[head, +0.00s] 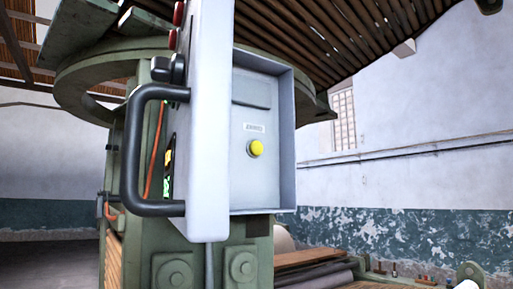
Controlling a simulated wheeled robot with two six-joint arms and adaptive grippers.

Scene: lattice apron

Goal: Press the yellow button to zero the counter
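The yellow button (256,148) is a round knob on a pale grey panel (255,185) in the head view. The panel sits inside a shallow raised frame on the side of a control box (208,120). A small label (254,128) is above the button, too small to read. Nothing covers the button. Neither of my grippers can be made out in this view.
A black handle (132,150) juts from the box's left side, with red knobs (178,14) above. A green machine column (245,262) stands behind, under a large green ring (85,85). Rollers (315,272) lie low at right. Space right of the box looks open.

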